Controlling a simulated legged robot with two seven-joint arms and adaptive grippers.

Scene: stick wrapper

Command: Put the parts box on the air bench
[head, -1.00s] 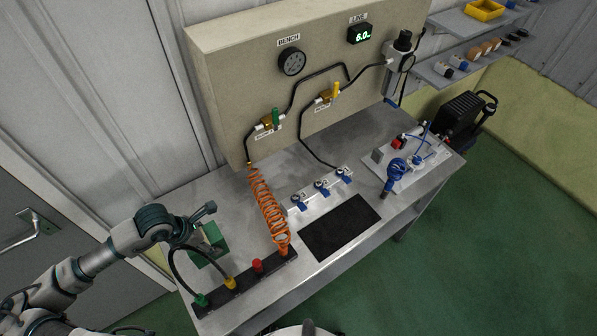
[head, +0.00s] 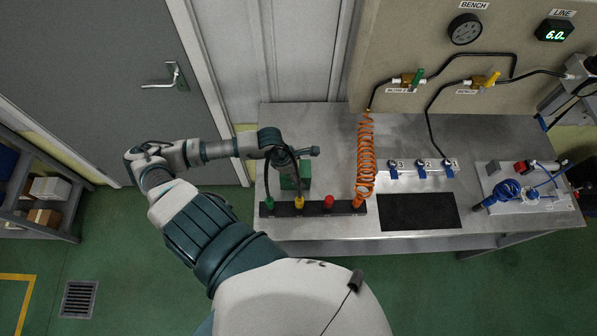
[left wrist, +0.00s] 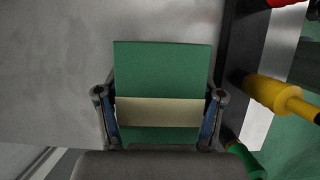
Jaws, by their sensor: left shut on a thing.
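The parts box is a green block with a cream band (left wrist: 162,68). In the head view it shows as a green patch (head: 296,182) at the left of the steel air bench (head: 318,125), partly hidden by my left wrist. My left gripper (left wrist: 160,93) has a finger on each side of the box in the left wrist view and is shut on it. I cannot tell whether the box touches the bench top. My right gripper is not in view.
A black strip (head: 317,210) with green, yellow and red fittings lies along the front edge beside the box. An orange coiled hose (head: 366,155) hangs to its right. Further right are blue valves and a black mat (head: 418,211). The bench's back left is bare.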

